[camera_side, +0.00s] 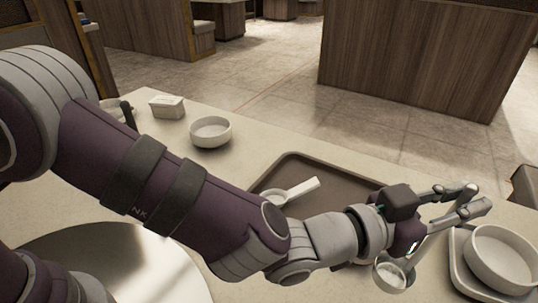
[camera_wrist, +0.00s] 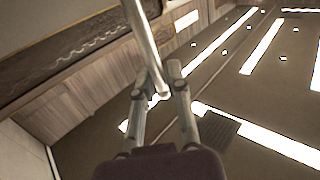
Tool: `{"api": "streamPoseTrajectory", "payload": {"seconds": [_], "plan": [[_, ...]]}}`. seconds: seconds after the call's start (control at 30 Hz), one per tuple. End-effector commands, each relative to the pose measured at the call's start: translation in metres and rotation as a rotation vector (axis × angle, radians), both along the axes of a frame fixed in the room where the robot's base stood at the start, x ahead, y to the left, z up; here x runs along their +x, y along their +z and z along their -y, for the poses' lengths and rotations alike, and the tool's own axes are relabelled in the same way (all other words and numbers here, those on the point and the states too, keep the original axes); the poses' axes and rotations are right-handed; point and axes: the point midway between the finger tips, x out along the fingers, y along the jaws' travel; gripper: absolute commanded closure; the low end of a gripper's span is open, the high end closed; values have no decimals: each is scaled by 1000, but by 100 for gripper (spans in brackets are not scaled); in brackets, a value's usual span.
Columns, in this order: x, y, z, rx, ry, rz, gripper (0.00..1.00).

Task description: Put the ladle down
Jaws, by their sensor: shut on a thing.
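My gripper (camera_side: 468,198) is at the right of the side view, shut on the metal handle of the ladle. The ladle's round bowl (camera_side: 390,276) hangs low, in front of and below my wrist, with something pale in it. The handle slants from that bowl up to the right to my fingers. I cannot tell whether the ladle touches anything below. In the wrist view the ladle handle (camera_wrist: 145,40) runs from the top edge down between my fingertips (camera_wrist: 158,84); the ladle's bowl is out of that view.
A dark tray (camera_side: 300,163) lies on the pale counter behind my arm, with a small white handled dish (camera_side: 290,193) on it. A white bowl (camera_side: 500,257) stands in a pale tray at right. Another white bowl (camera_side: 210,131) and a white box (camera_side: 166,106) stand farther back.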

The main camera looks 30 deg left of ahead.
Motion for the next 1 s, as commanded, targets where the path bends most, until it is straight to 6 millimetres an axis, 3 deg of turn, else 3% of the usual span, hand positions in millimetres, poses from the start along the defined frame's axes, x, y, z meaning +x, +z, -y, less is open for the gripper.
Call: {"api": "streamPoseTrajectory", "payload": {"seconds": [0.13, 0.5, 0.87, 0.9, 1.0], "plan": [[-11, -16, 16, 3, -14, -3, 100], [-12, -80, 16, 1, -15, 1, 100], [-11, -84, 16, -1, -15, 1, 100], [-11, -84, 16, -1, -15, 1, 82], [-11, -84, 16, -1, -15, 1, 69]]}}
